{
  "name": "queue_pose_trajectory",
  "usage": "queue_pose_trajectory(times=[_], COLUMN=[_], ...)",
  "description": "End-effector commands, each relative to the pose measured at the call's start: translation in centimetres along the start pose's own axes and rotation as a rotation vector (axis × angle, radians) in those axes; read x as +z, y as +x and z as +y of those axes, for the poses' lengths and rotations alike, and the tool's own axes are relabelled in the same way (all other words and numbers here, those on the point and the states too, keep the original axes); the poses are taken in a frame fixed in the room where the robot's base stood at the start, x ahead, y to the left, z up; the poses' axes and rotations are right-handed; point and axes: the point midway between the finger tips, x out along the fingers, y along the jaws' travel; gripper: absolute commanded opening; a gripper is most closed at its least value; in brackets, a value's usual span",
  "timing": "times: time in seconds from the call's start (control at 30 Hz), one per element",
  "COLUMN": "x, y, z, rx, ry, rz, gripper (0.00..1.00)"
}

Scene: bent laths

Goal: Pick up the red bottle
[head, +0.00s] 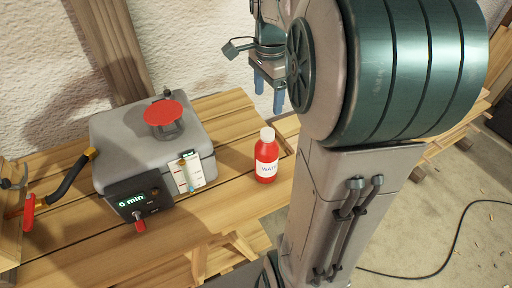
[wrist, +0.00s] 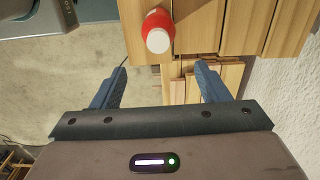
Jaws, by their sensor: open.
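The red bottle (head: 266,158) has a white cap and a white label. It stands upright on the wooden bench, right of a grey box, in the head view. In the wrist view the bottle (wrist: 157,33) is seen from above, near the top edge, beyond the fingertips. My gripper (head: 268,98) is above and behind the bottle in the head view, partly hidden by my arm. In the wrist view my gripper (wrist: 158,75) has its two blue fingers wide apart with nothing between them. The bottle is apart from both fingers.
The grey box (head: 118,148) with a red knob on top and a "0 min" display stands left of the bottle. A black hose (head: 70,177) and red-handled tool lie further left. A rough white wall (head: 190,40) rises behind the slatted bench (head: 185,222).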

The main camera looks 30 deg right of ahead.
Motion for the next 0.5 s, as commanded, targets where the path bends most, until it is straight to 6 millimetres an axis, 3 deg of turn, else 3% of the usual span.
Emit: queue_pose_trajectory(times=[0.4, 0.5], x=[-0.1, -0.1], y=[7.1, 8.1], z=[0.0, -0.1], rx=[0.008, 0.005], ry=[0.018, 0.018], rz=[-0.002, -0.002], gripper=[0.69, 0.69])
